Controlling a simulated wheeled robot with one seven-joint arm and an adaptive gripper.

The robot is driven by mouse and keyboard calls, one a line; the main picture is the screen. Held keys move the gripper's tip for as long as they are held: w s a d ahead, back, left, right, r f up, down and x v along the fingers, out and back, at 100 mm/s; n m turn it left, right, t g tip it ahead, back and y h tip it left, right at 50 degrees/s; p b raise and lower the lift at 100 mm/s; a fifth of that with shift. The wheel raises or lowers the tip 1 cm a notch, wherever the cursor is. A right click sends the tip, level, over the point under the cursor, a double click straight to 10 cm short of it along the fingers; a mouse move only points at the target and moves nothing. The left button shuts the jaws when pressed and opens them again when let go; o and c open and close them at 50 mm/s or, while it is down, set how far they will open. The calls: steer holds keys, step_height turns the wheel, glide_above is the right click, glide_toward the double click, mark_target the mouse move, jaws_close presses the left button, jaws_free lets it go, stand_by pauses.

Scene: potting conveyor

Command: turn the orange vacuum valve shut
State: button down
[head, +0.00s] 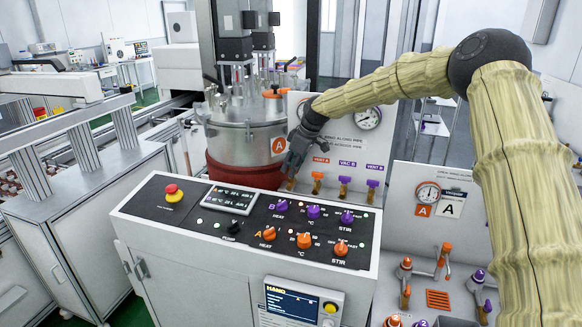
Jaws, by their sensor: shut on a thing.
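My gripper (293,168) is at the left end of the valve row on the upright panel behind the console, shut on the leftmost valve. That valve's handle and label are hidden behind the fingers; a brass-coloured stem (291,185) shows just below them. By its place beside VENT A, it appears to be the orange vacuum valve. To its right are the orange VENT A valve (317,176), the purple VAC B valve (345,180) and the purple VENT B valve (373,184). I cannot tell how far the gripped handle is turned.
A steel vessel (245,140) with a red-brown band stands left of my gripper. A gauge (368,118) is on the valve panel. The console (140,208) with knobs and a red stop button (172,192) lies in front. Another valve panel (460,222) is at right.

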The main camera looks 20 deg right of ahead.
steer(key=shift+d, duration=0.1)
steer(key=c, duration=1.5)
jaws_free()
steer(key=shift+c, duration=0.2)
